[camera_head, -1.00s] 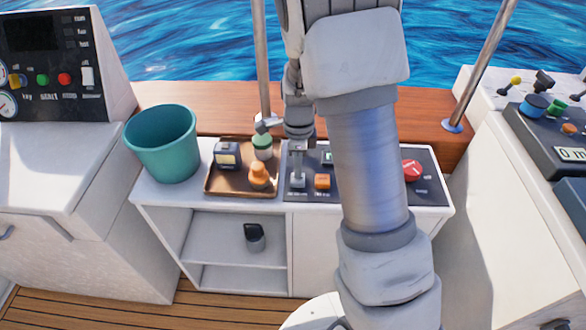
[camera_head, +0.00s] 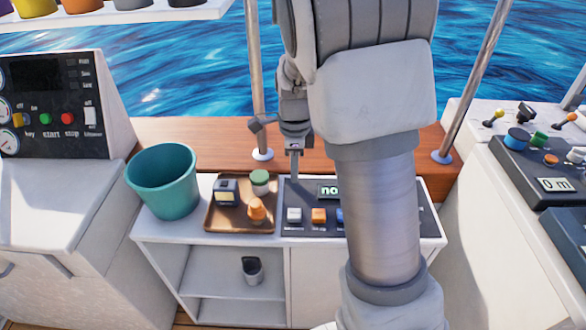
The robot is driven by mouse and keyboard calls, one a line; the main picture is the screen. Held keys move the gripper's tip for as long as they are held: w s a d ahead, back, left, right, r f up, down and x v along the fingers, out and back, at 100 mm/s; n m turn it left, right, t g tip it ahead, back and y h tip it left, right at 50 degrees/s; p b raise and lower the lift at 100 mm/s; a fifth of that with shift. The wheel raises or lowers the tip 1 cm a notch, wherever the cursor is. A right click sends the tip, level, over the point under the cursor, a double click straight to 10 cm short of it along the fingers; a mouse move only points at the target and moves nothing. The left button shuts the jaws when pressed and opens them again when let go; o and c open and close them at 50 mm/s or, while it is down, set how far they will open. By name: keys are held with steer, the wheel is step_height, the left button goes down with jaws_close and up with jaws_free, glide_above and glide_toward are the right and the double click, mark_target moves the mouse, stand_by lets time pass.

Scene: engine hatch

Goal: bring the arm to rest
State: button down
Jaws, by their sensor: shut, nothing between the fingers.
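My arm (camera_head: 378,195) rises through the middle of the view and hides the right part of the control panel on the white cabinet. My gripper (camera_head: 295,178) hangs pointing down above the panel (camera_head: 291,186), near its left end. It is shut and empty. It appears to be clear of the white button (camera_head: 294,215) below it, though the exact gap is hard to tell.
A teal bucket (camera_head: 163,182) and a brown tray (camera_head: 238,224) with several small items stand left of the panel. A metal post (camera_head: 256,85) rises close behind my gripper. Consoles stand at both sides. A shelf with coloured things shows at the upper left.

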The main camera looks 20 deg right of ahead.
steer(key=s+a+r+n+t+p, duration=0.2)
steer(key=s+r+n+t+p, duration=0.3)
steer(key=s+r+n, duration=1.6)
step_height(320, 180, up, 4)
steer(key=p, duration=0.3)
steer(key=shift+s+a+f+n+t+p, duration=0.2)
steer(key=shift+n+t+p, duration=0.1)
steer(key=shift+p, duration=0.05)
steer(key=shift+a, duration=0.1)
